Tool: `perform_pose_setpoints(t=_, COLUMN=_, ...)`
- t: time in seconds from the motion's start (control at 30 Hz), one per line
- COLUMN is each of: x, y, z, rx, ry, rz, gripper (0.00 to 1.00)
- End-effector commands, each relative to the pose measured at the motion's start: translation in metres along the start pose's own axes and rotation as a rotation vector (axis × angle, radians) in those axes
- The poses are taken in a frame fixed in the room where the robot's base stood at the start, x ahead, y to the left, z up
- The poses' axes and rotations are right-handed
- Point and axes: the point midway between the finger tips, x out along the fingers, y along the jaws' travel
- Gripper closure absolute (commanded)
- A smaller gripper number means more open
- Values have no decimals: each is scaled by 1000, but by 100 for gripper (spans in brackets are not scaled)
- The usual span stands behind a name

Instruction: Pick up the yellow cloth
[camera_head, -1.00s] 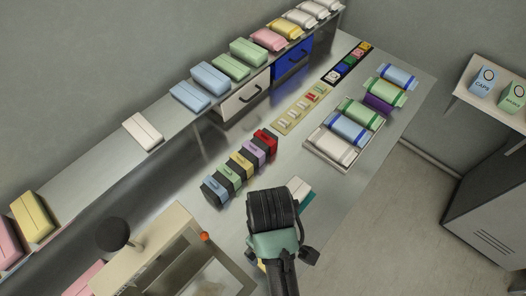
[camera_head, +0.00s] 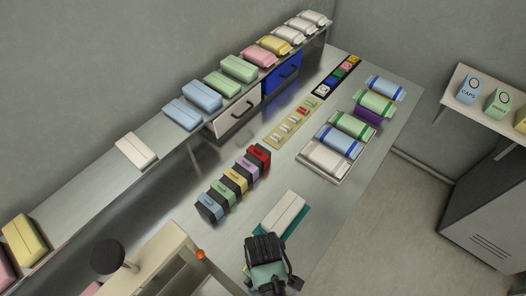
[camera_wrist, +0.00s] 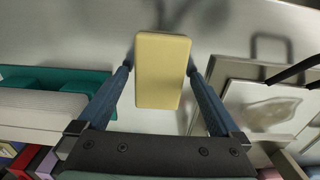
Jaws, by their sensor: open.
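The yellow cloth (camera_wrist: 163,72) looks like a flat, rounded yellow block on the grey metal surface in the wrist view. My gripper (camera_wrist: 160,66) is open, with one blue-grey finger along each side of the cloth. The left finger is close to its edge, and the right finger stands a little off it. I cannot tell whether either touches. In the head view my gripper (camera_head: 266,264) is at the bottom centre over the near part of the counter. It hides its own fingertips and nearly all of the cloth.
A white pack (camera_head: 283,214) on a teal tray lies just beyond my gripper. A beige-framed machine (camera_head: 165,250) stands to the left. A row of coloured blocks (camera_head: 236,182) and a tray of wrapped packs (camera_head: 326,158) lie farther along. Bare counter (camera_head: 310,200) lies right of the teal tray.

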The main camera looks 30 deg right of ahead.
Motion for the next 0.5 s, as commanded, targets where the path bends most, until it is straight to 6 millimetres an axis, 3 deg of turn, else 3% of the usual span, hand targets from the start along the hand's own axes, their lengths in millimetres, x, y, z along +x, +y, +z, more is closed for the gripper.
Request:
perform_pose_setpoints(t=0.2, x=0, y=0, z=0, rx=0, ry=1, rz=1, gripper=0)
perform_pose_setpoints(t=0.5, x=0, y=0, z=0, rx=0, ry=1, rz=1, gripper=54)
